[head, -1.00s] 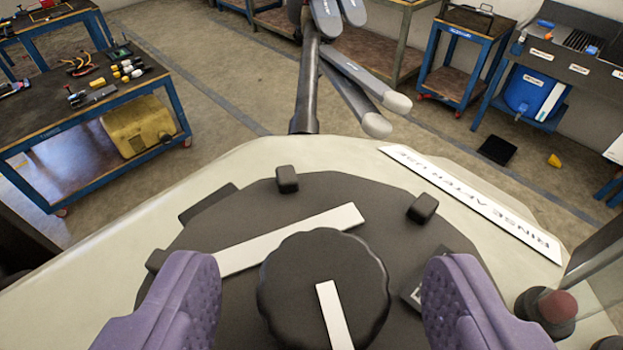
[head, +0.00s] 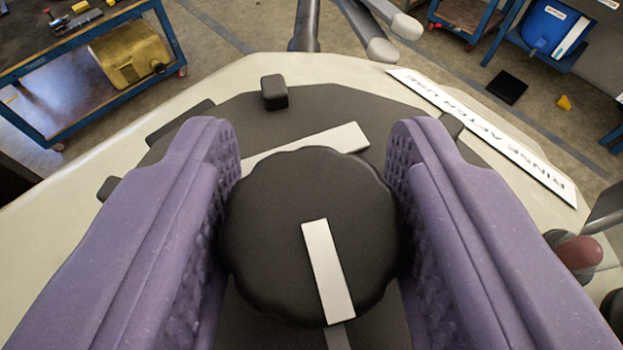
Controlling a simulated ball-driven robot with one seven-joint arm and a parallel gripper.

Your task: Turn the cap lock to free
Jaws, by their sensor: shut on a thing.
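The cap lock (head: 275,220) is a round black knob with a scalloped edge and a white pointer bar on its top. The bar runs from near the knob's middle down to its near edge, tilted slightly right. My gripper (head: 312,215) has its two purple textured fingers on either side of the knob, shut on it. The knob sits on a dark round lid (head: 330,105). A long white strip (head: 310,146) on the lid runs behind the knob. A short pale mark shows below the pointer's end. Any lettering near the knob is hidden.
The lid lies on a pale tank (head: 240,75) labelled "RINSE AFTER USE" (head: 480,135). Black lugs (head: 274,92) stand around the lid. A red-tipped knob (head: 580,250) is at the right.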

